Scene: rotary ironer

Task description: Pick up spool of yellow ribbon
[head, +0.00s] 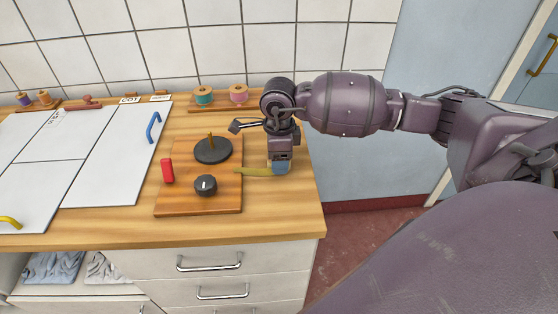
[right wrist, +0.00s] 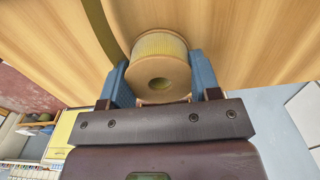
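The spool of yellow ribbon (right wrist: 160,72) sits between the two blue fingers of my right gripper (right wrist: 160,82) in the right wrist view. Both fingers lie against its sides with no clear gap. A loose yellow ribbon tail (right wrist: 101,28) runs away from it. In the head view my right gripper (head: 280,166) points down at the right end of the wooden counter and hides the spool. The ribbon tail (head: 254,172) sticks out to its left. I cannot tell whether the spool touches the counter. My left gripper is not in view.
A wooden board (head: 198,197) with a black disc (head: 213,150), dark knob (head: 205,185) and red switch (head: 167,170) lies just left of my right gripper. Teal (head: 204,94) and pink (head: 238,93) spools stand behind. White panels (head: 105,160) cover the left. The counter's right edge (head: 316,200) is close.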

